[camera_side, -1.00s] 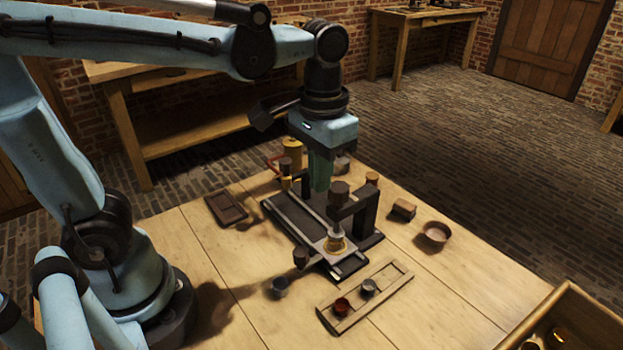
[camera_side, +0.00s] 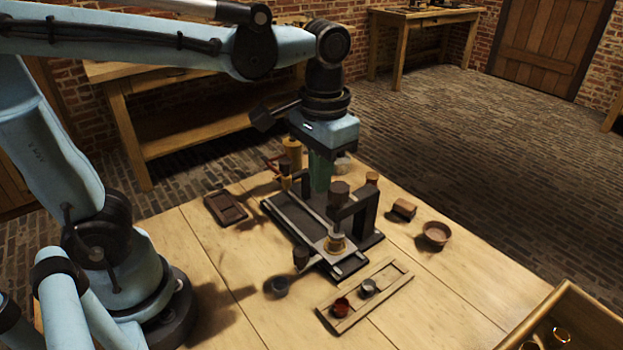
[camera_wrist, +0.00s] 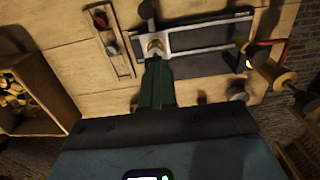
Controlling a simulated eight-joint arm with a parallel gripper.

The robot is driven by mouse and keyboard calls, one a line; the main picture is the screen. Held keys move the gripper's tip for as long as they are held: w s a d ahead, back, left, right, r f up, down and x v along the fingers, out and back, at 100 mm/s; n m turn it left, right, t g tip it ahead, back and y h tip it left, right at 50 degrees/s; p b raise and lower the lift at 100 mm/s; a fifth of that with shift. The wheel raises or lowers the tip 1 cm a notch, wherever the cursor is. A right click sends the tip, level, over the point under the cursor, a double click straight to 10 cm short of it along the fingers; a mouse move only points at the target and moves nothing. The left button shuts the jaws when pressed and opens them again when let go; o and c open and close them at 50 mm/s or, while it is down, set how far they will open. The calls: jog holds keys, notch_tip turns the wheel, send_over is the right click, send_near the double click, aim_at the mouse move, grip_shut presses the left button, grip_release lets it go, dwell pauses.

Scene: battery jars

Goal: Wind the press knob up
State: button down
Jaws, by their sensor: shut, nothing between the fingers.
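The press (camera_side: 367,215) is a dark frame standing on a long dark base on the wooden table. Its knob (camera_side: 339,190) is a dark brown cylinder on top of the press arm, in the side view. A brass-coloured jar (camera_side: 335,243) sits on the slide under the arm; brass also shows just past my fingertips in the wrist view (camera_wrist: 155,45). My gripper (camera_side: 320,187) points straight down with its green fingers shut and empty. In the side view it is just left of and behind the knob. In the wrist view the fingers hide the knob.
A wooden rack (camera_side: 376,318) with a red jar (camera_side: 341,307) and a grey jar (camera_side: 368,287) lies in front. A bowl (camera_side: 436,234) and a block (camera_side: 404,209) are right. A dark tray (camera_side: 226,208) is left.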

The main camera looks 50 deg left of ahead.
jog(key=shift+s+d+f, duration=0.1)
jog(key=shift+d+f, duration=0.4)
jog(key=shift+d, duration=0.9)
notch_tip(320, 180, up, 6)
jog(key=shift+s+a, duration=0.25)
jog(key=shift+s, duration=0.05)
dwell(0.4)
